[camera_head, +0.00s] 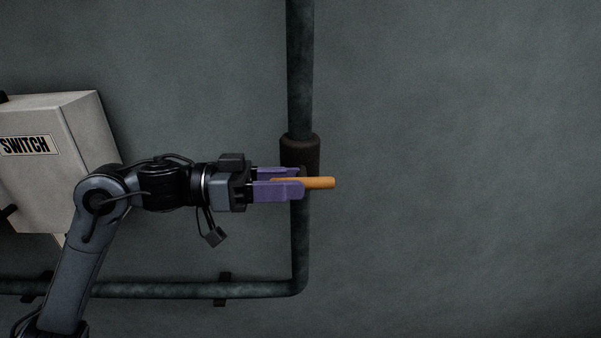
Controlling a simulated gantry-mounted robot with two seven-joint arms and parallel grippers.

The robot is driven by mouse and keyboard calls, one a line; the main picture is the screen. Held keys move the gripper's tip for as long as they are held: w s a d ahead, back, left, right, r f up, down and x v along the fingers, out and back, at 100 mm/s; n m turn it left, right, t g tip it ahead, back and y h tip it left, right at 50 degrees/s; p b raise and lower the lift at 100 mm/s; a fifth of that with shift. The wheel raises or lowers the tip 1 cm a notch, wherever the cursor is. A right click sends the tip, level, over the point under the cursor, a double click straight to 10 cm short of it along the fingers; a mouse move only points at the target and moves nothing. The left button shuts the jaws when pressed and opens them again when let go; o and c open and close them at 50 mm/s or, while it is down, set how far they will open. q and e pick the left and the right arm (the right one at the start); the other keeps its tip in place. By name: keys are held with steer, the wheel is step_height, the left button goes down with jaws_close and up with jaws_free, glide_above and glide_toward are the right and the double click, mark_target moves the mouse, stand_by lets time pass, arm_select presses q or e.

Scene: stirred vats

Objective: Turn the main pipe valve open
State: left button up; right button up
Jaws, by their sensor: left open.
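The main pipe valve shows as an orange handle (320,183) lying level in front of the vertical pipe, with a dark brown collar (300,148) just above it. My left gripper (302,180) reaches in from the left with its two purple fingers at the handle. The fingers are open, and the left part of the handle lies between or behind them. I cannot tell whether either finger touches it. My right gripper is not in view.
The dark pipe (300,65) runs down the wall, bends at the bottom and continues left, held by brackets (223,289). A pale box labelled SWITCH (70,150) stands at the left, close to my left arm. The wall to the right is clear.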

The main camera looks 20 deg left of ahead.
arm_select(q)
steer(key=shift+p+x, duration=0.3)
steer(key=shift+x, duration=0.95)
jaws_close()
